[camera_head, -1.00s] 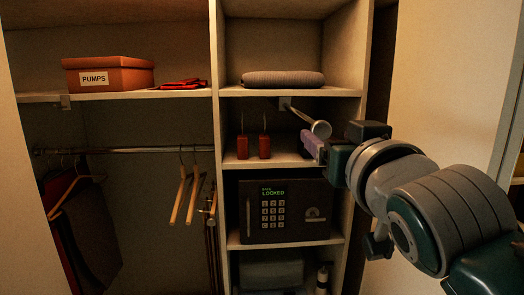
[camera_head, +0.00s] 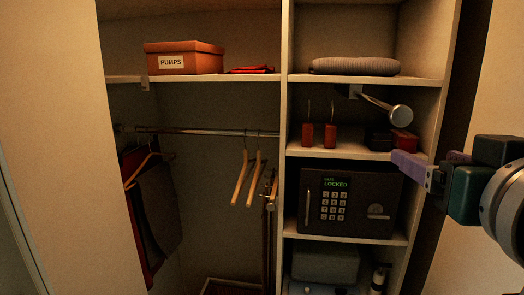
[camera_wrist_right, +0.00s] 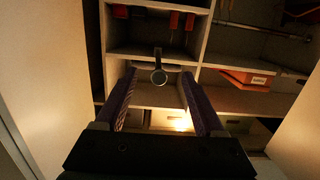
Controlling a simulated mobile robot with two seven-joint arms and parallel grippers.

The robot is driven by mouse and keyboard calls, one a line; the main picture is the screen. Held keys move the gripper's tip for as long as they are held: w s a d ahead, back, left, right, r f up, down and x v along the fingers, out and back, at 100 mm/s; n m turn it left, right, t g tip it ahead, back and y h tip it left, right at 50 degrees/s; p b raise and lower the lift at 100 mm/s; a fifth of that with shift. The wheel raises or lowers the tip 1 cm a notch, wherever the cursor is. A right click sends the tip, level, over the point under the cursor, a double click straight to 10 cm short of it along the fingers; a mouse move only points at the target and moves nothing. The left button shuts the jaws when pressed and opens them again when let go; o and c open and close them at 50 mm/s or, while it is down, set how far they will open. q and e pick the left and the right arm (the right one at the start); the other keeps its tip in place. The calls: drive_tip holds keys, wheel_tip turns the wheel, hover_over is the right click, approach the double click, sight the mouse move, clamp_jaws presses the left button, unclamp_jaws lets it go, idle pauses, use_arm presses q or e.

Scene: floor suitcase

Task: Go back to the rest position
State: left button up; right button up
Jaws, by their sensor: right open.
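My right gripper (camera_head: 408,165) is at the right side of the head view, in front of the closet's right column, beside the shelf above the safe. In the right wrist view its two purple fingers (camera_wrist_right: 160,85) stand apart with nothing held between them. A metal rod with a round end (camera_wrist_right: 158,76) shows beyond the fingers there, and it also shows in the head view (camera_head: 400,116). My left gripper is in neither view.
A black safe (camera_head: 349,203) sits below the shelf (camera_head: 340,150) that holds several red and dark items. An orange "PUMPS" box (camera_head: 183,60) is on the upper left shelf. Hangers (camera_head: 240,178) hang from a rail. Pale panels flank the closet.

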drive_tip(key=s+a+f+n+g+y, duration=0.2)
drive_tip(key=s+f+g, duration=0.4)
drive_tip(key=s+f, duration=0.4)
drive_tip(key=s+a+f+n+g+y, duration=0.25)
drive_tip(key=s+f+g, duration=0.45)
drive_tip(key=s, duration=0.6)
wheel_tip(320, 180, up, 11)
drive_tip(key=p, duration=1.2)
drive_tip(key=shift+d, duration=0.15)
